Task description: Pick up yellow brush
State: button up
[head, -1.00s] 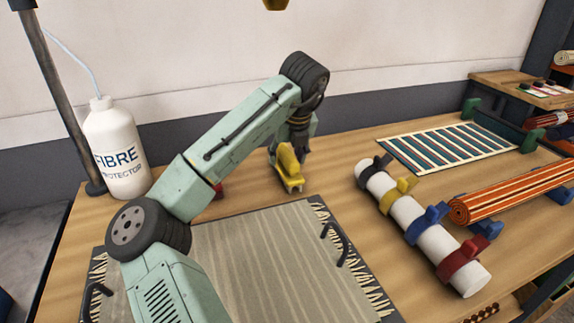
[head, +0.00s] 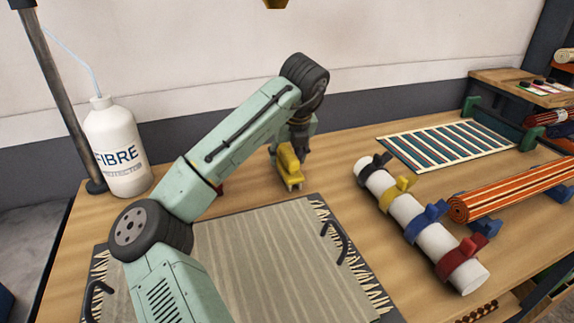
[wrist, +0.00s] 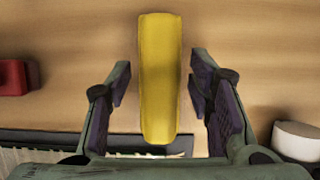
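The yellow brush (head: 289,166) sits on the wooden table beyond the far edge of the grey striped rug. In the wrist view the yellow brush (wrist: 160,80) stretches lengthwise between my two fingers. My gripper (wrist: 160,88) is open, with a finger on each side of the brush and a visible gap on both sides. In the head view my gripper (head: 300,148) is just above and behind the brush, partly hidden by my arm. Whether the fingers are level with the brush cannot be told.
A red object (wrist: 14,77) lies left of the brush. The grey rug (head: 265,260) with clamps is in front. A white roll (head: 425,230) with coloured clips lies to the right. A white bottle (head: 117,150) stands at the left. Bare table lies around the brush.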

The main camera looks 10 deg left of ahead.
aim_at(292, 157)
grip_shut()
dwell(0.4)
jog(key=shift+r+b, duration=0.25)
jog(key=shift+b, duration=0.1)
jog(key=s+d+r+b, duration=0.1)
jog(key=s+d+r, duration=0.1)
jog(key=s, duration=0.1)
jog(key=shift+s+d+r+b, duration=0.1)
jog(key=shift+s+b, duration=0.05)
jog(key=shift+b, duration=0.25)
notch_tip(292, 157, up, 13)
jog(key=shift+c, duration=2.3)
grip_release()
grip_shut()
